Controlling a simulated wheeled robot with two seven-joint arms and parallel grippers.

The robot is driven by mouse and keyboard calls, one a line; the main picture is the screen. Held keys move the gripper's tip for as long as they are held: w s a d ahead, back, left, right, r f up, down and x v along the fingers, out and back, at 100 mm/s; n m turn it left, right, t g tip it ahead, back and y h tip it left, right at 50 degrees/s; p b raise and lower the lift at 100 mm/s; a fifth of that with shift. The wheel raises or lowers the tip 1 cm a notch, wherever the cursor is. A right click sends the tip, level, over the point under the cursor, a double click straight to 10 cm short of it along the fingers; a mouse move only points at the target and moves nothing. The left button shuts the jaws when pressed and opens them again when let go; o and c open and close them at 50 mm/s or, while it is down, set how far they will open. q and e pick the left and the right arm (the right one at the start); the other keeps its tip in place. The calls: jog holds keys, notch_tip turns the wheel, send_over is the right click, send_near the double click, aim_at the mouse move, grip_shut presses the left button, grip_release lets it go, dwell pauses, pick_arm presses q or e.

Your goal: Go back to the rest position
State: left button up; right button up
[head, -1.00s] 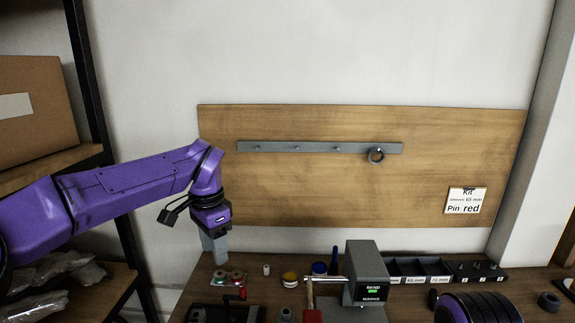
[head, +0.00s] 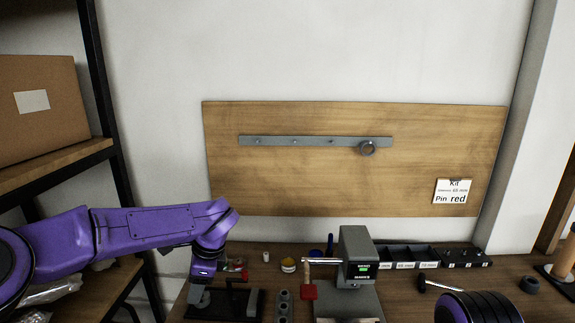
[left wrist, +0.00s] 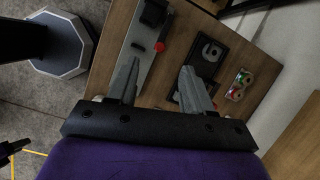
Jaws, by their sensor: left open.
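My left gripper (head: 199,300) hangs at the end of the purple arm at the lower left of the head view, above the left part of the workbench. It points down in front of or over a black tray (head: 250,306); I cannot tell its exact height. In the left wrist view its two grey fingers (left wrist: 160,70) stand well apart with nothing between them.
A wooden board (head: 300,190) with a hook rail (head: 300,141) is behind. A shelf with a cardboard box (head: 40,112) stands left.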

pick_arm(q)
jog(key=s+a+f+m+t+y, duration=0.1)
jog(key=s+a+f+m, duration=0.1)
jog(key=f+m, duration=0.5)
jog(key=s+a+f+m+t+y, duration=0.2)
jog(key=s+f+m, duration=0.3)
jog(key=m, duration=0.5)
jog(key=s+a+f+m+t+y, duration=0.1)
jog(key=s+a+f+m+t, duration=0.1)
jog(key=f+m, duration=0.6)
jog(key=shift+s+a+f+y, duration=0.4)
jog(key=shift+s+a+f, duration=0.55)
jog(key=shift+a, duration=0.2)
jog(key=s+f+m+g+h+b, duration=0.1)
jog(key=s+f+m+h, duration=0.3)
jog(key=s+m, duration=0.9)
jog(key=s+f+m+g+h, duration=0.15)
jog(key=s+f+m, duration=0.45)
jog(key=s+m, duration=0.65)
notch_tip(320, 180, down, 21)
jog(key=b, duration=2.1)
jog(key=shift+a+f+n+t, duration=0.2)
jog(key=shift+a+n+t, duration=0.15)
jog(key=shift+a, duration=0.05)
